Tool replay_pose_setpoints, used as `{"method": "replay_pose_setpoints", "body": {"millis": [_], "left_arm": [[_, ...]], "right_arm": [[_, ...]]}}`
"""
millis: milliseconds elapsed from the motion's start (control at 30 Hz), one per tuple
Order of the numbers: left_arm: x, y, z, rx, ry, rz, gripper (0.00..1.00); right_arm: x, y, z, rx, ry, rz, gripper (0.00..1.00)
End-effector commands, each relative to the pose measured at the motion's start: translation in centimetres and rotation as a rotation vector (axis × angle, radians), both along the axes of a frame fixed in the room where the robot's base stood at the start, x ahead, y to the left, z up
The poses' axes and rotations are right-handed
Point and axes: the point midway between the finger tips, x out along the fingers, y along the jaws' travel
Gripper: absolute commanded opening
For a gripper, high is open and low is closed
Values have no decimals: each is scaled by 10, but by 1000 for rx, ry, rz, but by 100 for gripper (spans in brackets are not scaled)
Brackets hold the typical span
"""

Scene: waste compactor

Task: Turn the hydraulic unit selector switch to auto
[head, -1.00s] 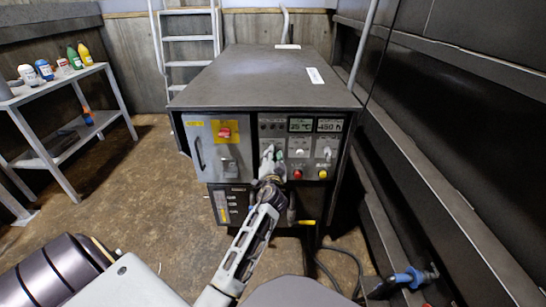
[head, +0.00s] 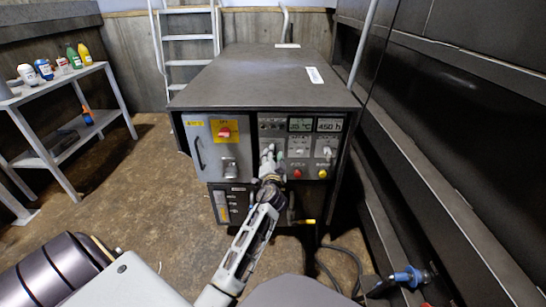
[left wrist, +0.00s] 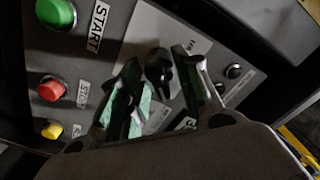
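The hydraulic unit (head: 264,80) is a dark metal cabinet with a control panel on its front. My left gripper (head: 268,152) is up against this panel, left of its red and yellow buttons. In the left wrist view, the selector switch (left wrist: 158,70) is a black knob on a grey plate. The open fingers of my left gripper (left wrist: 160,62) stand on either side of the knob; I cannot tell whether they touch it. The switch's position labels are mostly hidden or unreadable. In the head view the gripper covers the switch. My right gripper is not in view.
Green start (left wrist: 55,13), red (left wrist: 51,88) and yellow (left wrist: 52,129) buttons sit beside the switch. A red switch on a yellow plate (head: 225,131) is left of the gripper. A bottle shelf (head: 62,84) stands at left; a dark wall (head: 450,110) closes the right side.

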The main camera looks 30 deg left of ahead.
Motion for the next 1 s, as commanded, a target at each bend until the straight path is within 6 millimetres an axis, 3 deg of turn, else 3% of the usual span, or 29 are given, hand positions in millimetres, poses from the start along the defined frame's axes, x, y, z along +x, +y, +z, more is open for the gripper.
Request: {"method": "replay_pose_setpoints", "body": {"millis": [433, 1000], "left_arm": [[0, 0, 15, 0, -4, 1, 33], [0, 1, 89, 2, -5, 3, 33]], "right_arm": [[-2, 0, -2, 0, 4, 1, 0], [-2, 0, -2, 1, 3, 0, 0]]}}
